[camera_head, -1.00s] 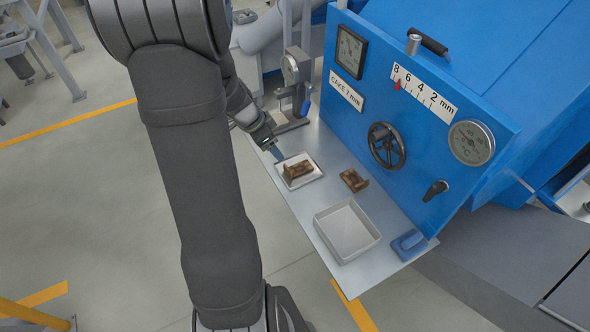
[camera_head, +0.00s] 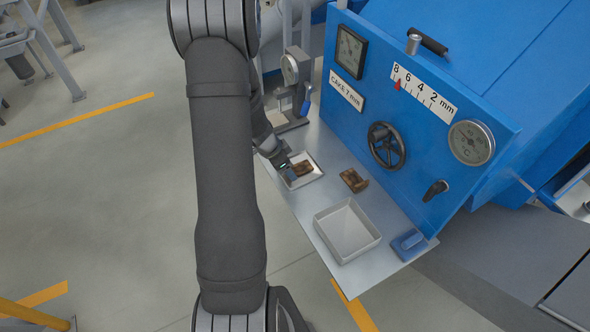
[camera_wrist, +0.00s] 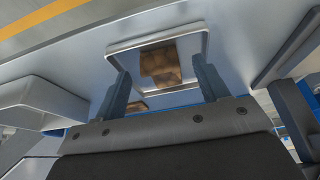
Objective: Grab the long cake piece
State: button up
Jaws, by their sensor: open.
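A brown cake piece (camera_head: 303,168) lies on a small white tray (camera_head: 317,174). In the wrist view this piece (camera_wrist: 160,65) lies on the tray (camera_wrist: 203,45), ahead of and between my two fingers. Another brown cake piece (camera_head: 353,180) lies on the metal shelf to the right; part of it shows past the tray in the wrist view (camera_wrist: 138,106). I cannot tell surely which is the long one. My gripper (camera_head: 287,168) is open and empty at the tray's left side. My arm and gripper hide part of the tray's left edge in the head view.
An empty white box (camera_head: 346,231) stands on the shelf (camera_head: 315,219) in front. A blue item (camera_head: 408,243) sits at the shelf's near right corner. A dial gauge stand (camera_head: 294,85) is behind the tray. The blue machine panel (camera_head: 420,150) bounds the shelf's right.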

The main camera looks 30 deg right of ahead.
jog(key=shift+x, duration=0.85)
jog(key=c, duration=1)
jog(key=shift+r, duration=0.15)
jog(key=shift+c, duration=0.2)
